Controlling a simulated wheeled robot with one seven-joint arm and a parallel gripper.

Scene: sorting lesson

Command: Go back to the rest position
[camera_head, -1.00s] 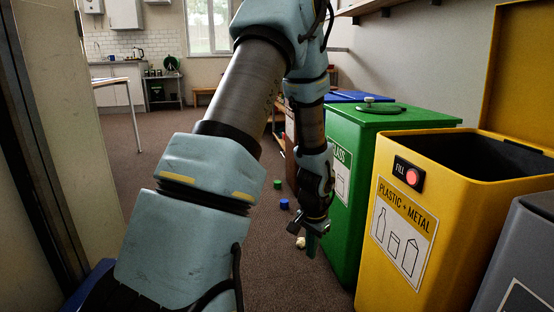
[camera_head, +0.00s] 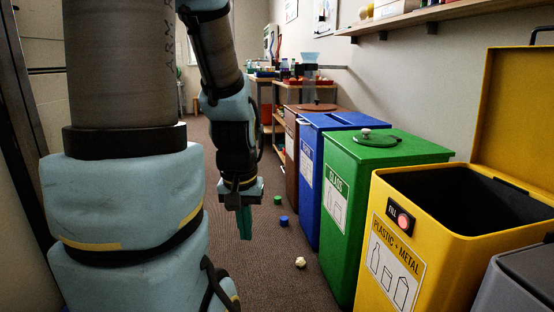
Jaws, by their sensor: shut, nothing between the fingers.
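My gripper (camera_head: 244,224) hangs fingers-down at the end of my arm, left of the bins and over the carpet. Its teal fingers are together with nothing between them. My arm fills much of the left side of the view and hides what lies behind it. The gripper is apart from the bins and from the small things on the floor.
An open yellow bin (camera_head: 365,278), a green glass bin (camera_head: 341,240), a blue bin (camera_head: 309,195) and a brown bin (camera_head: 291,150) line the right. A blue piece (camera_head: 284,221), a green piece (camera_head: 277,199) and a crumpled pale piece (camera_head: 300,262) lie on the carpet.

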